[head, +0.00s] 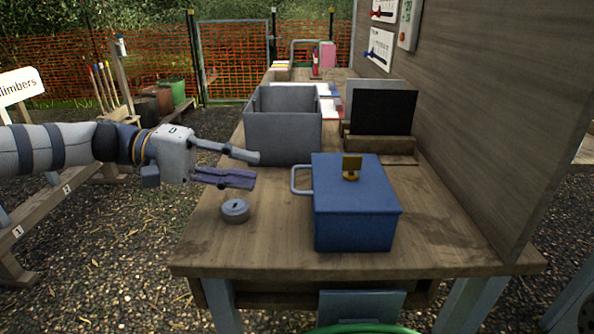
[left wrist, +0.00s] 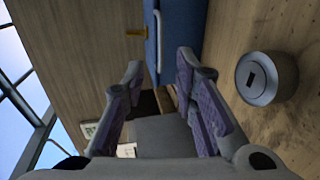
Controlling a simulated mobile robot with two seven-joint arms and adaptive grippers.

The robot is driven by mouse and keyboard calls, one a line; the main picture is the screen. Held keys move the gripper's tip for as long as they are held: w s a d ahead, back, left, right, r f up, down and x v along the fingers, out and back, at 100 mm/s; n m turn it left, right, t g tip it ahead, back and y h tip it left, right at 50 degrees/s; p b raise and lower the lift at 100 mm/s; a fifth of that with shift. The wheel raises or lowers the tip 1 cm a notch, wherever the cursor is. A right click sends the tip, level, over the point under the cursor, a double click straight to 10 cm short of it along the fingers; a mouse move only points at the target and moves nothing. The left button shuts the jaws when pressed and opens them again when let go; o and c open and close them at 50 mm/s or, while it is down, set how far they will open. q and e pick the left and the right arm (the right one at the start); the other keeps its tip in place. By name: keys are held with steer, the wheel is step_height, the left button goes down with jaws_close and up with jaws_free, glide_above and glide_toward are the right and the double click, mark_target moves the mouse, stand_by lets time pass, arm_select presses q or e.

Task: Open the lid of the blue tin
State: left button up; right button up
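The blue tin (head: 352,222) stands on the wooden table, with its flat lid (head: 365,190) shut. A yellow-brown knob (head: 351,168) stands on top of the lid, and a pale loop handle (head: 300,180) is on the tin's left side. My left gripper (head: 258,168) is open and empty, to the left of the tin and apart from it. My right gripper is not in view.
A grey round container (head: 235,210) stands on the table (head: 270,245) below my left gripper. A grey open box (head: 283,138) is behind the gripper. A dark panel (head: 384,112) on a wooden stand is behind the tin. A wooden wall (head: 490,110) bounds the right side.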

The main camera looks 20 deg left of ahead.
mark_target(293, 176)
arm_select(q)
steer(key=x, duration=0.8)
steer(key=shift+w+d+f, duration=0.1)
steer(key=shift+d+f, duration=0.05)
steer(key=shift+d, duration=0.25)
jaws_close()
